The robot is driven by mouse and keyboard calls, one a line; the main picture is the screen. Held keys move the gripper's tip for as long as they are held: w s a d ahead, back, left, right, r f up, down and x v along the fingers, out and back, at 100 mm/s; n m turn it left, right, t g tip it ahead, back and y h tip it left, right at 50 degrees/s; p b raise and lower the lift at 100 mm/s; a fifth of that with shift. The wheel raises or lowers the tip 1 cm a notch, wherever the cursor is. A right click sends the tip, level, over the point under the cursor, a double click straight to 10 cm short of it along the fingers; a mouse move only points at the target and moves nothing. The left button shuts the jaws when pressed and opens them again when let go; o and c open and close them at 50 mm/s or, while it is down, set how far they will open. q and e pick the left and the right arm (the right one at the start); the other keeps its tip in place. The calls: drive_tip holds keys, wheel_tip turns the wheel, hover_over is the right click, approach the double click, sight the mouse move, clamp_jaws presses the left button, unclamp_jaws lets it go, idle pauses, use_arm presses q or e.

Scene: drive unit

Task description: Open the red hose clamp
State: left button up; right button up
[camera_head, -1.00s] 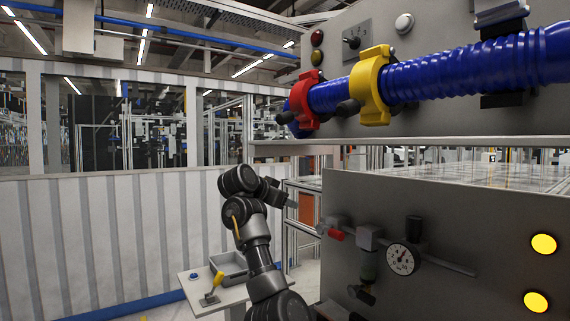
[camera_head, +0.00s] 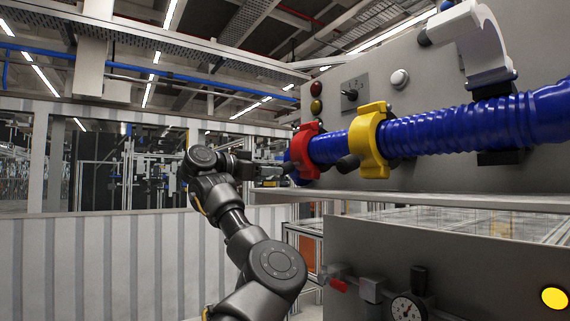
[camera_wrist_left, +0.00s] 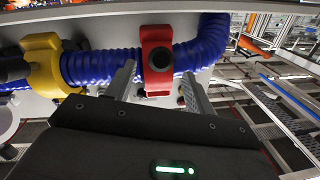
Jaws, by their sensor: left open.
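The red hose clamp (camera_head: 305,150) sits around the left end of the blue ribbed hose (camera_head: 440,135) and looks closed. In the left wrist view the red clamp (camera_wrist_left: 157,58) is upright in the middle, with a black knob facing me. My left gripper (camera_head: 281,171) is at the clamp's left side in the head view. In the wrist view the left gripper (camera_wrist_left: 158,76) is open, one finger on each side of the clamp. I cannot tell whether the fingers touch it. My right gripper is not in view.
A yellow clamp (camera_head: 370,142) sits on the hose right of the red one. A white curved bracket (camera_head: 478,45) rises above the hose. The grey panel (camera_head: 410,100) stands behind the hose, with a ledge (camera_head: 430,200) below. A pressure gauge (camera_head: 406,308) is lower down.

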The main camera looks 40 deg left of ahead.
sight(285, 169)
use_arm(q)
drive_tip(key=p+x, duration=0.3)
drive_tip(key=x, duration=0.2)
drive_tip(key=shift+w+r, duration=0.1)
drive_tip(key=shift+w, duration=0.25)
drive_tip(key=shift+w+d, duration=0.1)
drive_tip(key=shift+w, duration=0.35)
clamp_jaws()
